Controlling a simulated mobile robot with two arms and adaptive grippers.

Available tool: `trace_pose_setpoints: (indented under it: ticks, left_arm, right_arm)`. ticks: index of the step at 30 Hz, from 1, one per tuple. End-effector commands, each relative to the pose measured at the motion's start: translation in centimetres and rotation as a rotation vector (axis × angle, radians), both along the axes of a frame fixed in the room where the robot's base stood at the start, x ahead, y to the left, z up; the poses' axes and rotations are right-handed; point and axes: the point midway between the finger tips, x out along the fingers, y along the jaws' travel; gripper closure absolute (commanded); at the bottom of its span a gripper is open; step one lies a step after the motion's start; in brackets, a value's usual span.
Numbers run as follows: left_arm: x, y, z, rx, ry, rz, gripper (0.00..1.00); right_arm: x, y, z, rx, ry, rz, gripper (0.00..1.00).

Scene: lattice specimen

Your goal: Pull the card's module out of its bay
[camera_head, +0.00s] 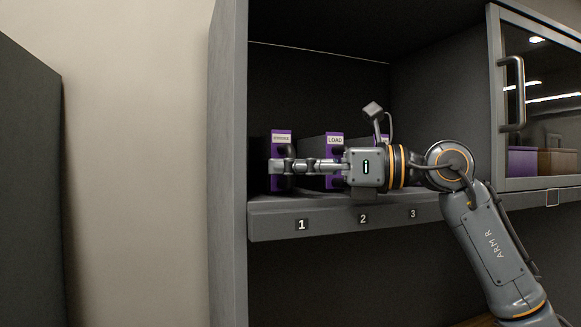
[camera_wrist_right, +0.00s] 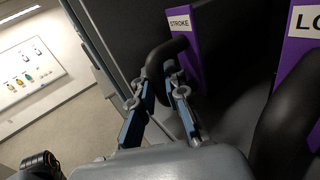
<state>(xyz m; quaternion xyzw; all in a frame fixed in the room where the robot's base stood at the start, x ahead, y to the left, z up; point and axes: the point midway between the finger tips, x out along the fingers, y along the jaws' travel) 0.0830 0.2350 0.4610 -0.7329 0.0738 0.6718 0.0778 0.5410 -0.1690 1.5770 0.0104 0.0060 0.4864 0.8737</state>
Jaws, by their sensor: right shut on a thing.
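A module with a purple front labelled STROKE (camera_head: 281,148) stands upright in the bay above number 1; it also shows in the wrist view (camera_wrist_right: 186,48). My right gripper (camera_head: 281,165) reaches in from the right. In the wrist view its fingers (camera_wrist_right: 165,82) are shut on the black handle of the STROKE module (camera_wrist_right: 158,57). A second purple module, labelled LOAD (camera_head: 335,150), stands above number 2, partly behind my gripper. A third module (camera_head: 384,138) is almost hidden behind my wrist. No card is in view. My left gripper is not in view.
The shelf edge (camera_head: 275,224) bears numbers 1, 2 and 3. The cabinet's left side wall (camera_head: 229,150) is close to bay 1. A glass door (camera_head: 545,100) with a bar handle is at right. The LOAD module's handle (camera_wrist_right: 287,120) is close beside my gripper.

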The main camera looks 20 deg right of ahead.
Motion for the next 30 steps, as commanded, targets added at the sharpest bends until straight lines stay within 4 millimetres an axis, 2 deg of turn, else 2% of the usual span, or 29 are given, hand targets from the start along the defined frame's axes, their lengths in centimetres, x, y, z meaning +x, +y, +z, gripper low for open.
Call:
trace_pose_setpoints:
  ticks: [30]
  left_arm:
    - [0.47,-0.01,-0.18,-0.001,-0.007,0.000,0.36]
  right_arm:
    - [-0.63,-0.01,-0.06,-0.001,0.002,0.001,1.00]
